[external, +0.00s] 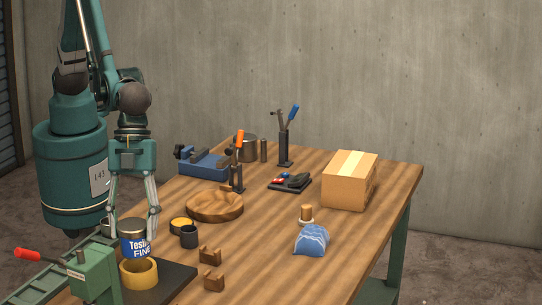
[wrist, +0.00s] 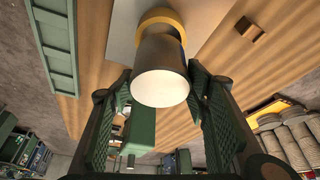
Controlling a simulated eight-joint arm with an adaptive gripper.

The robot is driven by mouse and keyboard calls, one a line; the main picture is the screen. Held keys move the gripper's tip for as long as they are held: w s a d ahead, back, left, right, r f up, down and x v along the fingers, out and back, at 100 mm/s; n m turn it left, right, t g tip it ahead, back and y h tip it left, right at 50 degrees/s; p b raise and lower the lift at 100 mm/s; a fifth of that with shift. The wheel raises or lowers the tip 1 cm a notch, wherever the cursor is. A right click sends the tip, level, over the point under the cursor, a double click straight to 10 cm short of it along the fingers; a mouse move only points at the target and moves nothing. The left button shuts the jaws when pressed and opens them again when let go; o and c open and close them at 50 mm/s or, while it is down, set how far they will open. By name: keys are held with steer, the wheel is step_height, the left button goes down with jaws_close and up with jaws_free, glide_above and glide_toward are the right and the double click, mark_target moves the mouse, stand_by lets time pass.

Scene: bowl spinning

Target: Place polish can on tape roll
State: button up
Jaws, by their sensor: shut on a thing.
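The polish can (external: 135,246), with a blue and white label, is upright between the fingers of my gripper (external: 133,234), which is shut on it. In the wrist view its pale round end (wrist: 160,88) faces the camera, between the green ridged pads of my gripper (wrist: 162,92). The yellow tape roll (external: 139,276) lies on a dark mat at the table's near left.
A green press with a red handle (external: 93,270) stands close in front, left of the roll. A cardboard box (external: 346,185) stands far right. The table's middle is fairly clear.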

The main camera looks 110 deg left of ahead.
steer(key=shift+f, duration=1.6)
steer(key=shift+f, duration=0.2)
steer(key=o, duration=1.1)
steer(key=shift+c, duration=0.2)
steer(key=shift+r, duration=0.1)
steer(key=shift+r, duration=0.2)
steer(key=v, duration=1.1)
steer(key=shift+s+a+r, duration=0.15)
steer(key=shift+a+r, duration=0.1)
steer(key=shift+r, duration=0.1)
